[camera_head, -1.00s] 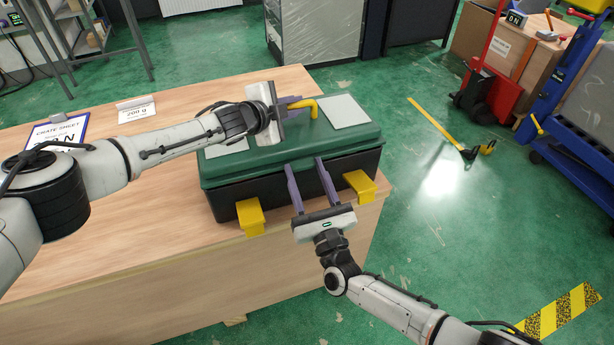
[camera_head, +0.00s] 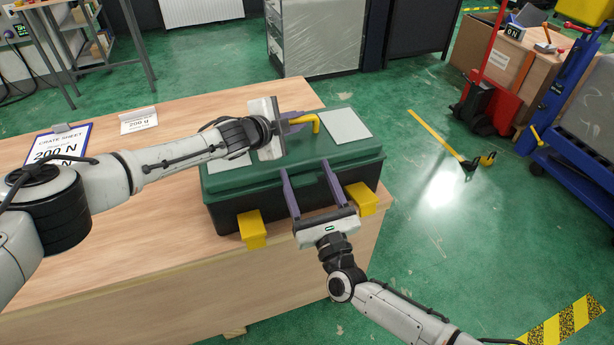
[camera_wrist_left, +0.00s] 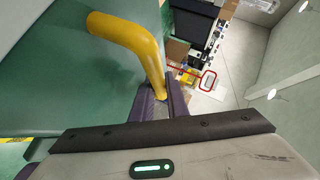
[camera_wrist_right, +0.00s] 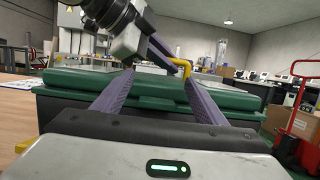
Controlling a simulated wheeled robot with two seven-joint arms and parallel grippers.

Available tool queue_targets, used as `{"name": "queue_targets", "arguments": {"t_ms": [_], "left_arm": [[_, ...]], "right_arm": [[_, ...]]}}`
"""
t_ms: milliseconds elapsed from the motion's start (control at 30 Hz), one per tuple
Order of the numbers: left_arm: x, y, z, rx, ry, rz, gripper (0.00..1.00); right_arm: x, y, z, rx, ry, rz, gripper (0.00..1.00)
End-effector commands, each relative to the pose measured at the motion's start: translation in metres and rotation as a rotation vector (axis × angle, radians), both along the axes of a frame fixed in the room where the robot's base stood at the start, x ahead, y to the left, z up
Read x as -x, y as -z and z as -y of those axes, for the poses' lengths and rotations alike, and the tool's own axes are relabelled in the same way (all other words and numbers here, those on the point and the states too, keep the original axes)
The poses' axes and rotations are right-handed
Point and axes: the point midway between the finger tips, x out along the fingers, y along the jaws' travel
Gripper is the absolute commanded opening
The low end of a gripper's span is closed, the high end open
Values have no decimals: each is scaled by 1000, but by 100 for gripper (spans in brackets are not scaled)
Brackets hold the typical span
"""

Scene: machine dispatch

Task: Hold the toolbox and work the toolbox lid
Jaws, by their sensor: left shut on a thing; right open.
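The toolbox (camera_head: 222,218) has a black body, a green lid (camera_head: 335,148) that lies shut, and two yellow latches (camera_head: 252,230) (camera_head: 362,199) on its front. It stands at the table's front right. My left gripper (camera_head: 303,122) is shut on the yellow handle (camera_head: 317,123) on top of the lid; the handle also shows in the left wrist view (camera_wrist_left: 128,35). My right gripper (camera_head: 305,168) is open in front of the toolbox, between the latches. Its fingers reach to the lid's front edge, one on each side of empty space. I cannot tell whether they touch the lid.
The wooden table (camera_head: 130,235) is mostly clear left of the toolbox. A crate sheet (camera_head: 57,145) and a small 200 g card (camera_head: 138,120) stand at the back left. Green floor is free to the right, with a red hand truck (camera_head: 490,105) and a blue cart (camera_head: 560,120) beyond.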

Motion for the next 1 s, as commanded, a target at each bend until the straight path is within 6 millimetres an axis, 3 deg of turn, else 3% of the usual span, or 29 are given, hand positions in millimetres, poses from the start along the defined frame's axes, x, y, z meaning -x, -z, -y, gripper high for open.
{"name": "queue_targets", "arguments": {"t_ms": [167, 600, 800, 1000], "left_arm": [[2, 3, 2, -2, 5, -1, 0], [1, 0, 1, -1, 4, 2, 0], [0, -1, 1, 0, 3, 3, 0], [0, -1, 1, 0, 2, 5, 0]], "right_arm": [[17, 8, 5, 1, -1, -5, 66], [97, 27, 28, 1, 0, 1, 66], [110, 29, 32, -1, 0, 5, 66], [111, 30, 32, 0, -1, 4, 66]]}}
